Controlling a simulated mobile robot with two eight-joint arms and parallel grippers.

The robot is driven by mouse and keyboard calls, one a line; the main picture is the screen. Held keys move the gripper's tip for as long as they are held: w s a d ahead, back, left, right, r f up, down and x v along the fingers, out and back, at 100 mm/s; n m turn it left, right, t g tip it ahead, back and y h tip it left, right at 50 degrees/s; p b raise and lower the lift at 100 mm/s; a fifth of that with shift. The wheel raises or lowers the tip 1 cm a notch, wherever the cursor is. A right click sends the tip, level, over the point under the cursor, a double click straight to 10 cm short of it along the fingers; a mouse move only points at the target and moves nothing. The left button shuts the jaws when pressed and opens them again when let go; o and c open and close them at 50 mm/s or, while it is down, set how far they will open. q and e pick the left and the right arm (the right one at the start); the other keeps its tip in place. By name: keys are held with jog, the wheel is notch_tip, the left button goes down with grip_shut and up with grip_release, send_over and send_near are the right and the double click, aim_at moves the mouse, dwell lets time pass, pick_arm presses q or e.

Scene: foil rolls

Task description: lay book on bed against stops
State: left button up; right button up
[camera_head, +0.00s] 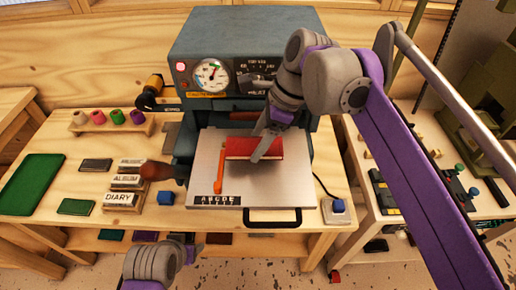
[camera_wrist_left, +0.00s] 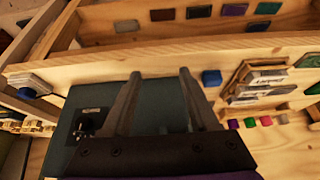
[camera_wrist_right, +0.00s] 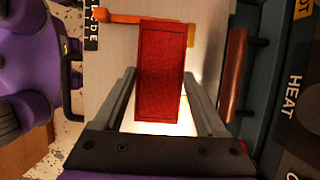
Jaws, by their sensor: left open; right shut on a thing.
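The red book (camera_head: 285,147) is over the pale bed (camera_head: 300,185) of the grey press. My right gripper (camera_head: 262,150) is shut on it; in the right wrist view the red book (camera_wrist_right: 160,75) lies between the two fingers. Whether the book touches the bed is unclear. An orange bar-like stop (camera_head: 218,175) stands at the book's left end; it also shows in the right wrist view (camera_wrist_right: 120,17). The exact gap between book and stop is hard to tell. My left gripper (camera_head: 186,240) is open and empty, low in front of the table; its fingers show in the left wrist view (camera_wrist_left: 158,75).
The grey press (camera_head: 245,55) with a dial stands behind the bed. A black handle (camera_head: 272,215) sticks out in front. Small stacked blocks lettered ALBUM and DIARY (camera_head: 122,201), a green tray (camera_head: 33,183) and coloured knobs (camera_head: 117,117) are left. A blue-topped plug box (camera_head: 338,208) is right.

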jog(key=shift+f, duration=1.5)
jog(key=shift+f, duration=0.15)
jog(key=o, duration=1.3)
jog(key=shift+o, duration=0.2)
jog(key=p+v, duration=0.1)
jog(key=v, duration=1.1)
